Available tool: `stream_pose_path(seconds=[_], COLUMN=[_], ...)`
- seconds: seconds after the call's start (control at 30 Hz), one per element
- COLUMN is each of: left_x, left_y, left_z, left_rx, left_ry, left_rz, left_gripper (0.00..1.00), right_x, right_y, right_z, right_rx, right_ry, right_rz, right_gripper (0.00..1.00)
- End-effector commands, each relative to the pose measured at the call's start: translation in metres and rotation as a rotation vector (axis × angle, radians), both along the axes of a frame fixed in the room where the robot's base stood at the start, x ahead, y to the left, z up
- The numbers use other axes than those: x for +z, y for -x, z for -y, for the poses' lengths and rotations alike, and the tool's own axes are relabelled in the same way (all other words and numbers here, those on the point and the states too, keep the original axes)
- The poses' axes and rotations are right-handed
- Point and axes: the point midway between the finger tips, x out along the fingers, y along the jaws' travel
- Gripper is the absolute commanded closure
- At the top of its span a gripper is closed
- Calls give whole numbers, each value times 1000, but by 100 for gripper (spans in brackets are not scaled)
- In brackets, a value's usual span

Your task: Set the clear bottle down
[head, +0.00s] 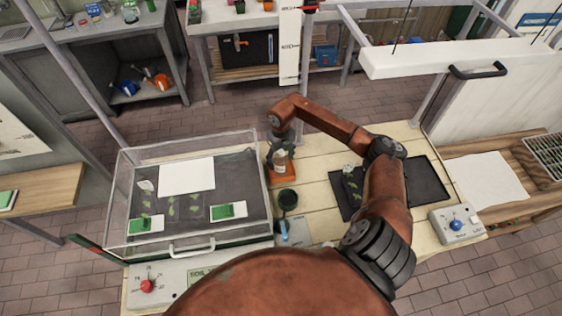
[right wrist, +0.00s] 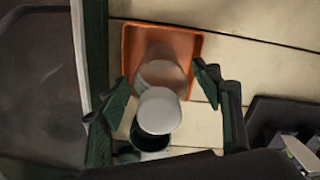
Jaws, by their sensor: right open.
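The clear bottle (head: 281,168) appears upright on a small orange tray (head: 284,178) in the head view, just right of the glass-walled case. In the right wrist view its pale round top (right wrist: 159,110) lies between my fingers, with its see-through body over the orange tray (right wrist: 190,45). My right gripper (head: 280,150) is around the bottle's upper part. Its fingers (right wrist: 165,95) are spread, with a gap visible on each side of the bottle. The bottle's base is partly hidden by its top in the wrist view. My left gripper is out of view.
A dark green cup (head: 287,199) stands just in front of the tray. The clear case (head: 195,240) is close on the left. A black mat (head: 430,180) with a small plant and a control box (head: 457,224) lie to the right. Bare planks separate tray and mat.

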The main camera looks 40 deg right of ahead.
Motion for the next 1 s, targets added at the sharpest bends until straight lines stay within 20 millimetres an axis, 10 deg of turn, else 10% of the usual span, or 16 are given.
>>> stream_pose_path(seconds=[0.5,1.0], left_x=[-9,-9], left_y=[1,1], left_z=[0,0], left_rx=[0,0], left_ry=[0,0], left_rz=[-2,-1], left_gripper=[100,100], right_x=[96,107], right_y=[-1,0], right_z=[0,0], right_rx=[0,-1], right_ry=[1,1], right_rz=[1,0], right_gripper=[41,41])
